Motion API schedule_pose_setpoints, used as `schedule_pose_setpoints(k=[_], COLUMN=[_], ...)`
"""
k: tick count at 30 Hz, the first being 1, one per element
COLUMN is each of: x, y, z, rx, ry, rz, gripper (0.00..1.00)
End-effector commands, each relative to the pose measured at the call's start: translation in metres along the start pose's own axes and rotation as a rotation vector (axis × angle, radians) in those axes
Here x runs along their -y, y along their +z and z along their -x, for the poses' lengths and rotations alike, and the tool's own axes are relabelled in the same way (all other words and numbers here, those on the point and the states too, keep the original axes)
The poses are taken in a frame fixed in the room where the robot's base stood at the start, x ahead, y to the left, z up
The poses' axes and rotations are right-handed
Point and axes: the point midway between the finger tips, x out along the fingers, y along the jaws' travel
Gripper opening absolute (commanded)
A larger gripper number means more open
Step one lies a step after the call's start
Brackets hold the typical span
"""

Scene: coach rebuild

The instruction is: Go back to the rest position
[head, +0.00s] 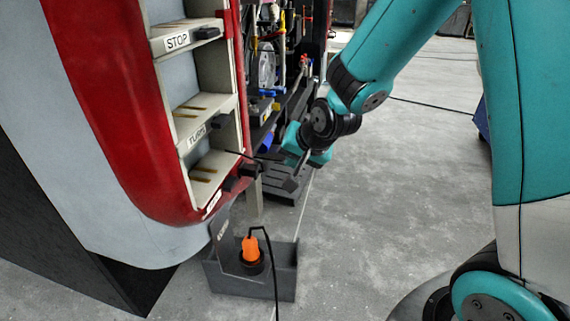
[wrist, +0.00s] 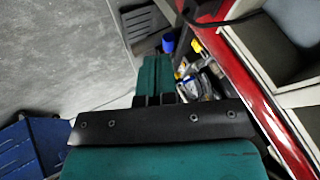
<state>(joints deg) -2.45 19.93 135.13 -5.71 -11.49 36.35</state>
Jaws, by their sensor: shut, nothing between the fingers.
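My gripper (head: 291,183) hangs at the end of my teal arm in the head view, just right of the lower end of the red-and-white coach panel (head: 118,120). It appears shut and empty. It is above and right of the grey box (head: 284,285) on the floor, apart from it. In the wrist view my gripper (wrist: 157,98) shows as teal parts and a dark bracket, with the fingertips hard to make out.
The panel has shelves labelled STOP (head: 177,41) and TURN (head: 196,136). A cluttered rack (head: 268,70) is behind the panel. Blue bins (wrist: 32,150) show at lower left in the wrist view. Open floor (head: 400,180) lies to the right.

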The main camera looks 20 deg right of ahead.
Motion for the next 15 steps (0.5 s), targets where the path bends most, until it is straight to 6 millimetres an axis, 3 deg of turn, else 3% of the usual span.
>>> schedule_pose_setpoints(k=[4,15], x=[0.0002,0.0001], y=[0.0004,0.0006], z=[0.0086,0.0090], rx=[0.000,0.001], ry=[0.000,0.000], rz=[0.001,0.001], gripper=[0.00,0.00])
